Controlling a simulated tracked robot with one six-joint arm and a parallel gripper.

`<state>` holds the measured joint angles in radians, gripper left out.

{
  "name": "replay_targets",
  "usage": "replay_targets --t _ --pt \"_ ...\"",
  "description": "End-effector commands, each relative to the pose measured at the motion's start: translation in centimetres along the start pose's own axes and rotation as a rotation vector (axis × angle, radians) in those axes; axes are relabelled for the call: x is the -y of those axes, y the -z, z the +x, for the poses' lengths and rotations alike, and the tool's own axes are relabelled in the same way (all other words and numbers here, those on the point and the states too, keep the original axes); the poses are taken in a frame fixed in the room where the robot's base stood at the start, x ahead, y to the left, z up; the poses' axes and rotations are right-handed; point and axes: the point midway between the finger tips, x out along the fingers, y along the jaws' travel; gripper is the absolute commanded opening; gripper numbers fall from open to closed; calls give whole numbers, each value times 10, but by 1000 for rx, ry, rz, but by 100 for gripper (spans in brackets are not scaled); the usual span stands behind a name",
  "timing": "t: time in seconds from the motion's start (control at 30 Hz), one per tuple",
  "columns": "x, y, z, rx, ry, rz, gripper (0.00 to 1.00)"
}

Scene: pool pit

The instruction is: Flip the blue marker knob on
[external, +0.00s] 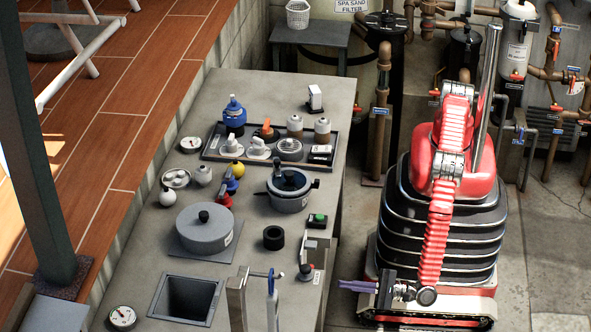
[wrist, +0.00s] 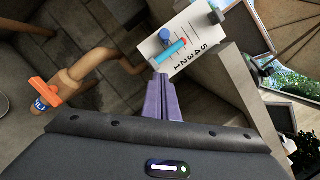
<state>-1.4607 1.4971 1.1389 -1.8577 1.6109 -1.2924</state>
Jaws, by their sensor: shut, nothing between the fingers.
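A white panel (wrist: 196,40) with the digits 1 to 5 is at the top of the wrist view. On it are a dark blue round knob (wrist: 165,35) and a light blue bar (wrist: 170,52) with a red spot at one end. I cannot tell which of the two is the marker knob. My gripper (wrist: 161,80) is shut and empty, its purple fingertips pointing at the panel's near edge, just short of the light blue bar in the picture. In the external view my gripper (external: 341,284) points left, toward a blue handle (external: 271,284) by the table's front edge, with a visible gap.
A grey table (external: 260,240) carries a lidded pot (external: 205,228), a pressure cooker (external: 289,188) and a dark tray (external: 208,151) of small items. A square basin (external: 187,298) is sunk in it. A brown pipe with an orange valve handle (wrist: 45,90) is left in the wrist view.

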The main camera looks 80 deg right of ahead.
Motion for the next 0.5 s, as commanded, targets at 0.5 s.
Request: replay_targets --t 0.5 --pt "0 -21 63 0 0 3 0"
